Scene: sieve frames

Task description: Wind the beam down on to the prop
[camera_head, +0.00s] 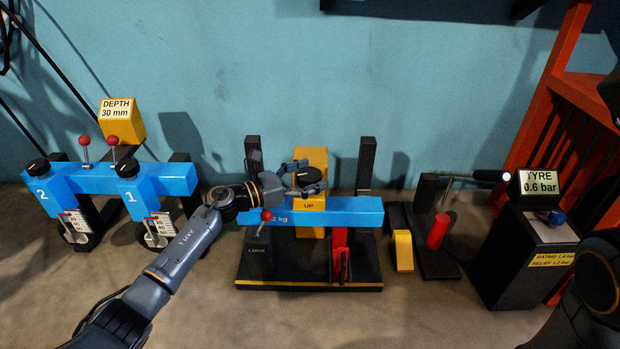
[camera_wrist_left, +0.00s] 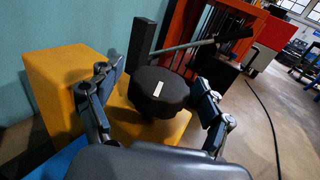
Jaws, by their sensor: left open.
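The blue beam (camera_head: 350,212) lies level across a black frame in the middle of the head view. A red prop (camera_head: 340,245) stands under its right part; whether they touch I cannot tell. A black knob (camera_head: 307,175) sits on the yellow block (camera_head: 311,157) marked UP, behind the beam; the knob also shows in the wrist view (camera_wrist_left: 158,92). My left gripper (camera_head: 306,178) is open, its fingers on either side of the knob with gaps visible in the wrist view. A red-balled lever (camera_head: 266,215) stands at the block marked LOCK (camera_head: 259,257).
Left stands another blue beam (camera_head: 85,180) with two knobs and a yellow DEPTH sign (camera_head: 122,121). Right are a yellow block (camera_head: 403,250), a red cylinder (camera_head: 438,231) and a black TYRE box (camera_head: 525,260). An orange rack (camera_head: 565,50) stands far right. The front floor is mostly clear.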

